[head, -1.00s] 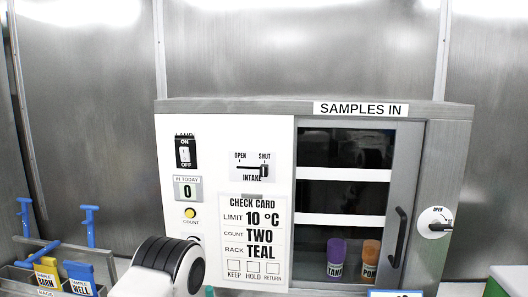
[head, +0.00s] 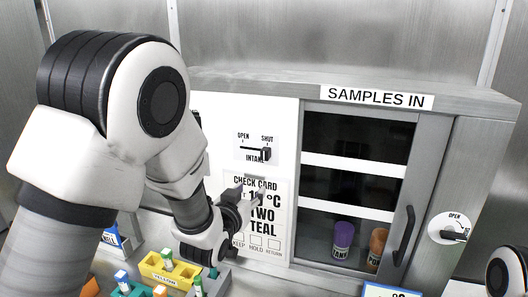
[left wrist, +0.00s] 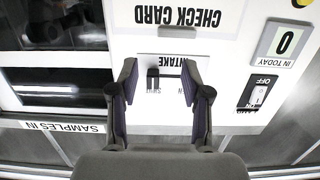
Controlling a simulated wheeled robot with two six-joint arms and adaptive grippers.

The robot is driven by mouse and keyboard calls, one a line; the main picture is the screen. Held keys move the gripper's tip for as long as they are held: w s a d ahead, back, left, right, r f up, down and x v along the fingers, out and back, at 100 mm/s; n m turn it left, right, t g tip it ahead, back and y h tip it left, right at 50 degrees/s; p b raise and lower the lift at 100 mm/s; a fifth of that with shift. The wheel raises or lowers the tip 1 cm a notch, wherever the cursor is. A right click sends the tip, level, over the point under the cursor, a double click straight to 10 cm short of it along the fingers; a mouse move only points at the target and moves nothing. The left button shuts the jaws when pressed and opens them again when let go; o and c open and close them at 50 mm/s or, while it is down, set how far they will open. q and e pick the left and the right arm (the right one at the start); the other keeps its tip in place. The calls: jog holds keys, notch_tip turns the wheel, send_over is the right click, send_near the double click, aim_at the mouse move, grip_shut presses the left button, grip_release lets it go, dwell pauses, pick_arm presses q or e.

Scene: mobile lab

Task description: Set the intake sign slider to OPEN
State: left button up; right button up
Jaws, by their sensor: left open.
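The intake sign slider (head: 258,147) is on the cabinet's white front panel, with OPEN at its left and SHUT at its right. Its black knob (head: 266,154) is at the SHUT end. My left gripper (head: 244,192) is open and empty, in front of the check card just below the slider. In the left wrist view, which is upside down, the knob (left wrist: 153,78) shows between the open fingers of the left gripper (left wrist: 160,76). I cannot tell any contact with it. My right gripper is not in view.
The check card (head: 270,222) is partly hidden by my left gripper. To the right is a glass door with a dark handle (head: 404,236), with purple and orange jars (head: 342,237) behind it. A yellow rack (head: 165,268) stands below my left arm.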

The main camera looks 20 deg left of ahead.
pick_arm(q)
jog(key=t, duration=0.2)
send_near(263, 155)
jog(key=w, duration=0.2)
jog(key=w+p, duration=0.1)
jog(key=w, duration=0.1)
jog(key=w+p, duration=0.1)
jog(key=w, duration=0.2)
jog(key=w+p, duration=0.1)
jog(key=w, duration=0.1)
jog(key=shift+w+r+p, duration=0.15)
jog(key=shift+r+p, duration=0.1)
jog(key=shift+p, duration=0.05)
jog(key=shift+w+d+f, duration=0.1)
jog(key=shift+w+d, duration=0.15)
jog(key=shift+w, duration=0.1)
jog(key=shift+s, duration=0.15)
jog(key=shift+c, duration=0.7)
jog(key=shift+a, duration=0.1)
grip_shut()
jog(key=shift+a, duration=0.1)
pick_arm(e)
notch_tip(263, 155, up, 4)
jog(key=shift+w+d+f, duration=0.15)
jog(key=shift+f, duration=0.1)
